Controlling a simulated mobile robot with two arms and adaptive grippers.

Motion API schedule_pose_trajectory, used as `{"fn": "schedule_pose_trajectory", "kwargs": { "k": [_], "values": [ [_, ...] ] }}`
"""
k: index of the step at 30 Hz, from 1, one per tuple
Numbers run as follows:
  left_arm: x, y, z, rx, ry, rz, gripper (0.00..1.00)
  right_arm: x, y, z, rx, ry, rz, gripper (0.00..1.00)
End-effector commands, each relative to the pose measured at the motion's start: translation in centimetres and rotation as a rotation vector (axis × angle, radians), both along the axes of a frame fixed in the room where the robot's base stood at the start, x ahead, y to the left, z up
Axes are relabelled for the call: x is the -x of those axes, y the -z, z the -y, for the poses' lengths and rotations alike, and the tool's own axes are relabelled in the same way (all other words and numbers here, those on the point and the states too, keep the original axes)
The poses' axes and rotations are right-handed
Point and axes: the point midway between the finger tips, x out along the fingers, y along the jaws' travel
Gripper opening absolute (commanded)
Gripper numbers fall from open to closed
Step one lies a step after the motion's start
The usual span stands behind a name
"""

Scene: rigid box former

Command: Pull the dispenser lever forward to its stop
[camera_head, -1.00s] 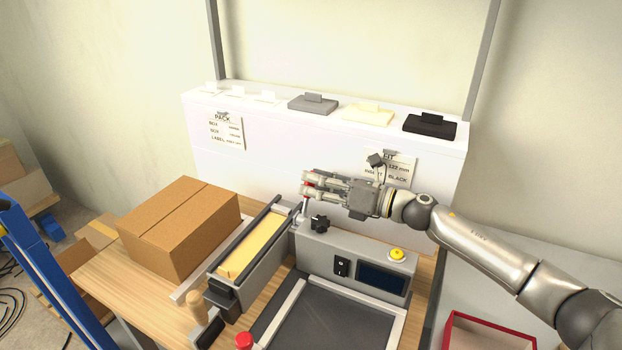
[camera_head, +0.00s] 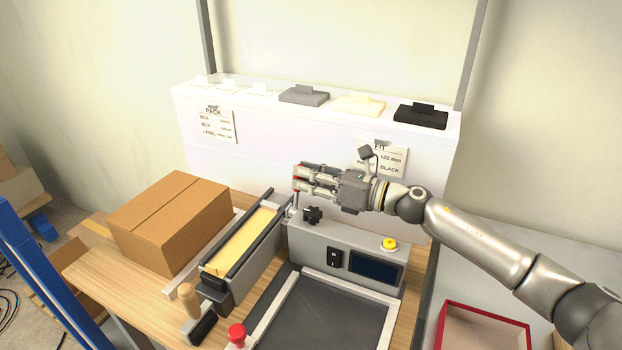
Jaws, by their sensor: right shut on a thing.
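The dispenser lever (camera_head: 291,207) is a thin pale rod that rises at the back end of the long dispenser (camera_head: 239,240) holding a yellowish stack. Red shows at its top between my fingers. My right gripper (camera_head: 298,180) reaches in from the right above the grey machine housing and is shut on the lever's top. The fingers hide most of the knob. How far the lever tilts is hard to tell. My left gripper is not in view.
A black star knob (camera_head: 312,215) sits just below my right gripper. The housing carries a yellow button (camera_head: 389,244) and a dark screen (camera_head: 374,270). A wooden handle (camera_head: 189,299) and a red knob (camera_head: 237,334) stand in front. A cardboard box (camera_head: 172,222) lies left; a white panel (camera_head: 270,135) stands behind.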

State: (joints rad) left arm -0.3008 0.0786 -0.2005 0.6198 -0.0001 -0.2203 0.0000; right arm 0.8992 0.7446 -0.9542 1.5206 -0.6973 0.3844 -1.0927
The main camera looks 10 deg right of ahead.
Motion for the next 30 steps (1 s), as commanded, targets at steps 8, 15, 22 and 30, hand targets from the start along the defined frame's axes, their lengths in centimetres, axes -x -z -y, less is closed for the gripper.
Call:
{"fn": "schedule_pose_trajectory", "kwargs": {
  "k": [8,15,22,30],
  "values": [
    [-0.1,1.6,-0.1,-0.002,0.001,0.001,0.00,2.0,-0.1,-1.4,0.147,-0.001,0.219,0.00],
    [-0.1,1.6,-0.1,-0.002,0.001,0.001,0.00,2.4,-0.2,-1.6,0.173,0.000,0.257,0.00],
    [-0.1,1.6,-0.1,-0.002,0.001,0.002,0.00,2.3,-0.2,-1.6,0.172,0.000,0.256,0.27],
    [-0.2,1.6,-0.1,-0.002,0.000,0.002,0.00,2.3,-0.2,-1.6,0.171,0.000,0.255,0.43]
  ]
}}
